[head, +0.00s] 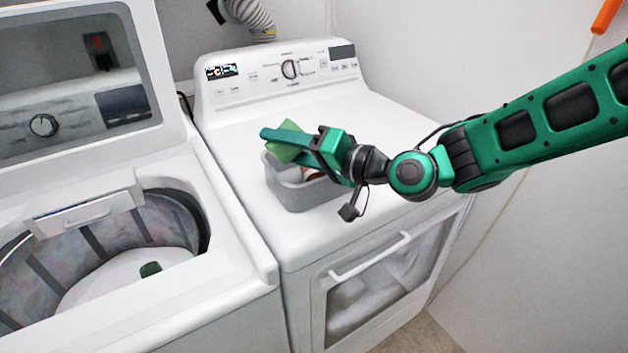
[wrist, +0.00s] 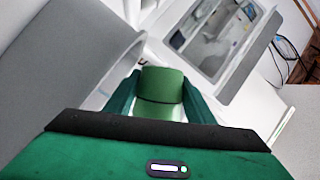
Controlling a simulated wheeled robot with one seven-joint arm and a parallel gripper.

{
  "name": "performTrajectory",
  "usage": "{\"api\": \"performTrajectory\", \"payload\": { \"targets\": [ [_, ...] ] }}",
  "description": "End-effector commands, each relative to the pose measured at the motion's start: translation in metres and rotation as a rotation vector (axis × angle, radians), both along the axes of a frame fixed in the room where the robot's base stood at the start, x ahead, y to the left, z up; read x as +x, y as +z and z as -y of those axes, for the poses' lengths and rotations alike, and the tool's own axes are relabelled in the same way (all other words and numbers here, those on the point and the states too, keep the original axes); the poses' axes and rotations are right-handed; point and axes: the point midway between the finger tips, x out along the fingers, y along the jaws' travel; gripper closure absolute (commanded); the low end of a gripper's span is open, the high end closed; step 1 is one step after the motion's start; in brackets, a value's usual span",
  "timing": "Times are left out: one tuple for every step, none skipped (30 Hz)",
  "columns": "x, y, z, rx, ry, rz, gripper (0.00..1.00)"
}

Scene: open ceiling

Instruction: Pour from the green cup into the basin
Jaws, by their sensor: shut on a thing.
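The green cup (head: 284,152) is held by my gripper (head: 292,142) above the back left part of the grey basin (head: 300,194), which stands on the white dryer. The cup looks tilted in the head view, and a finger hides part of it. In the wrist view the cup (wrist: 160,84) sits between the two green fingers, and my gripper (wrist: 161,92) is shut on it. The large grey wall at the left of the wrist view looks like the basin (wrist: 70,50). I cannot see anything flowing from the cup.
A reddish thing (head: 312,174) shows inside the basin, partly hidden by my gripper. The white dryer top (head: 385,135) is clear to the right. At left, a washer stands with its lid (head: 75,75) open and a small dark green thing (head: 150,269) in its drum.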

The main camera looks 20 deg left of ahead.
Motion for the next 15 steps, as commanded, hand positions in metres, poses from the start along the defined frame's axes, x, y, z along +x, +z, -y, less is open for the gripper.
{"api": "performTrajectory", "payload": {
  "targets": [
    [0.0001,0.0004,0.0000,0.003,0.000,-0.004,0.75],
    [0.0001,0.0006,0.0000,0.005,0.000,-0.007,0.75],
    [0.0001,0.0009,0.0000,0.008,0.000,-0.010,0.75],
    [0.0001,0.0011,0.0000,0.010,0.000,-0.013,0.75],
    [0.0002,0.0013,0.0000,0.012,0.000,-0.016,0.75],
    [0.0002,0.0016,0.0001,0.014,0.000,-0.019,0.75],
    [0.0003,0.0017,0.0001,0.016,0.000,-0.022,0.75],
    [0.0003,0.0018,0.0001,0.018,0.000,-0.024,0.75],
    [0.0004,0.0020,0.0002,0.021,-0.001,-0.029,0.75],
    [0.0005,0.0022,0.0002,0.022,-0.001,-0.031,0.75],
    [0.0005,0.0024,0.0002,0.024,-0.001,-0.034,0.75],
    [0.0007,0.0025,0.0002,0.026,-0.001,-0.038,0.75],
    [0.0007,0.0027,0.0003,0.028,-0.001,-0.041,0.75],
    [0.0007,0.0028,0.0003,0.030,-0.001,-0.044,0.75],
    [0.0008,0.0030,0.0003,0.032,0.000,-0.047,0.75]
  ]
}}
